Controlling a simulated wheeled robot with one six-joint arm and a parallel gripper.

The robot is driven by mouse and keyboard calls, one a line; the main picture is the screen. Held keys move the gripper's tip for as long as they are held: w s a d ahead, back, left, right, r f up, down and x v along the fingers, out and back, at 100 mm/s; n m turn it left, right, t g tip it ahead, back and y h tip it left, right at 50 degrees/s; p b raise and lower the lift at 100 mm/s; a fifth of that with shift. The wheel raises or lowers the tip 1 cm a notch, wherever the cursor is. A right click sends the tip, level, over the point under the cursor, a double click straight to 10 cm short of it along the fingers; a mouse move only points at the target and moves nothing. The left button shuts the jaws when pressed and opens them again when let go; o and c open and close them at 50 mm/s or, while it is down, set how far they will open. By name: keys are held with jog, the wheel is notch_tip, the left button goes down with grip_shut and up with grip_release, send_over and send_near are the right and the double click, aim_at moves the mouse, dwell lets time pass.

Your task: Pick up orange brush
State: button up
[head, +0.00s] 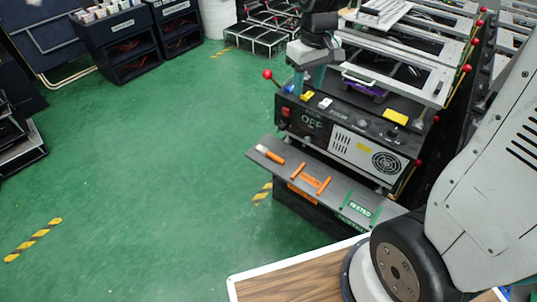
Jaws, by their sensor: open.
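A short orange rod with a pale end (270,154), which looks like the orange brush, lies at the left end of the grey front ledge (345,190) of the machine. Its bristles are too small to make out. My gripper (308,80) hangs at the top centre, over the machine's upper left part, with its fingers pointing down. It is open, and I see nothing between its fingers. It is apart from the orange rod, which lies lower and to the left in the picture.
An orange handle-like fixture (312,178) and a green labelled plate (360,208) sit farther right on the ledge. A red-knobbed lever (268,75) sticks out at the machine's left. The green floor (150,180) to the left is largely clear.

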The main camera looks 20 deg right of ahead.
jog(key=w+a+f+n, duration=0.1)
jog(key=w+f, duration=0.8)
jog(key=f, duration=0.2)
jog(key=n, duration=0.2)
send_over(273, 155)
notch_tip(273, 155, down, 19)
jog(key=shift+n+g, duration=0.4)
jog(key=shift+n, duration=0.1)
notch_tip(273, 155, down, 13)
jog(key=shift+f, duration=0.1)
grip_shut()
